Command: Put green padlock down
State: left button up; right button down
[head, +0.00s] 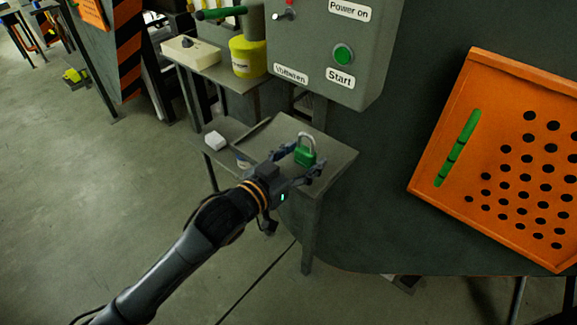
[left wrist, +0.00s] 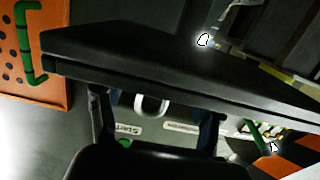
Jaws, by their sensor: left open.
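The green padlock (head: 305,155) with its grey shackle up stands upright on the small grey shelf (head: 335,159) below the control box. My left gripper (head: 306,164) is open, with its two fingers on either side of the padlock. I cannot tell whether a finger touches it. In the left wrist view, which is turned over, the pale shackle (left wrist: 152,104) shows between the two dark fingers (left wrist: 156,128), beside the shelf edge (left wrist: 180,80). The padlock's body is not clear there. My right gripper is not in view.
The grey control box (head: 335,45) with its green Start button (head: 343,54) hangs just above the shelf. A yellow tin (head: 247,57) and a white box (head: 191,52) stand on a table behind left. An orange perforated panel (head: 510,160) is at right. Floor at left is open.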

pick_arm(q)
jog(key=b+v, duration=0.1)
jog(key=v, duration=1.1)
jog(key=w+a+f+n+g+y, duration=0.1)
jog(key=w+a+f+y, duration=0.25)
jog(key=f, duration=0.75)
jog(key=w+a+f+n+y, duration=0.2)
jog(key=w+a+f, duration=0.15)
jog(key=f, duration=0.75)
jog(key=s+a+f+n+g+y, duration=0.1)
jog(key=s+a+f, duration=0.15)
jog(key=f, duration=0.55)
jog(key=s+a+f+g+y, duration=0.15)
jog(key=a+f, duration=0.25)
jog(key=f, duration=0.4)
jog(key=s+a+f+g+y, duration=0.1)
jog(key=s+a+f+g, duration=0.1)
jog(key=s+f, duration=0.7)
jog(key=s+a+f+g, duration=0.2)
jog(key=s+f+g, duration=0.1)
jog(key=s+f, duration=0.55)
jog(key=s+f+g+p, duration=0.1)
jog(key=s+f+g, duration=0.1)
jog(key=s, duration=0.8)
jog(key=s+d+f+g, duration=0.1)
jog(key=s+f, duration=0.4)
jog(key=s, duration=0.6)
jog(key=shift+s+d+f+n+g+y+p, duration=0.2)
jog(key=shift+s+f+n+g+y+p, duration=0.1)
jog(key=shift+n+g+y+p, duration=0.15)
